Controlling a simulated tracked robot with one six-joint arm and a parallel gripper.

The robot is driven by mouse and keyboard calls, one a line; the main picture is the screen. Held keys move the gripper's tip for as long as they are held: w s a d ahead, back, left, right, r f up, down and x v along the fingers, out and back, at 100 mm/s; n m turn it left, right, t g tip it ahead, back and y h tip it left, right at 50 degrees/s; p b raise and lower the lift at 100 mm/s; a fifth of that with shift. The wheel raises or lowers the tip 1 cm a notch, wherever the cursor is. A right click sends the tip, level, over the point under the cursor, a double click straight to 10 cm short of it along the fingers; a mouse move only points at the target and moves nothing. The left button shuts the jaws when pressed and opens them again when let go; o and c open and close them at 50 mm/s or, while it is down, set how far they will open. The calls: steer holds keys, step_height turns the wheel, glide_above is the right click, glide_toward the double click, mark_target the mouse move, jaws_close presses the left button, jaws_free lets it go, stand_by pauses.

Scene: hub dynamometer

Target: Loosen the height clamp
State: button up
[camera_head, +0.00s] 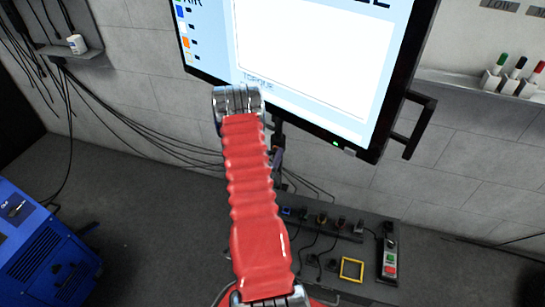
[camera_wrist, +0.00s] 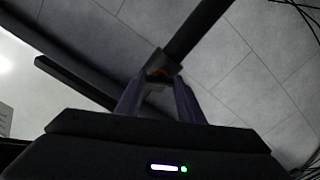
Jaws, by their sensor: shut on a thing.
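In the head view my red-sleeved arm reaches up in front of the monitor stand and hides most of the clamp and the gripper.
A large lit monitor (camera_head: 310,60) with a side handle (camera_head: 415,125) hangs close above and right of my arm. Below are a bench panel with cables and a button box (camera_head: 389,258). A blue machine (camera_head: 40,250) stands at left. Open floor lies between.

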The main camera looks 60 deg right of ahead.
steer(key=n, duration=1)
steer(key=shift+w+f+n, duration=0.1)
steer(key=shift+w+n, duration=0.05)
steer(key=shift+n, duration=0.15)
steer(key=shift+a, duration=0.1)
steer(key=o, duration=1.1)
steer(key=shift+c, duration=0.2)
steer(key=s+a, duration=0.2)
steer(key=a, duration=1.1)
steer(key=shift+s+a, duration=0.15)
steer(key=shift+a, duration=0.1)
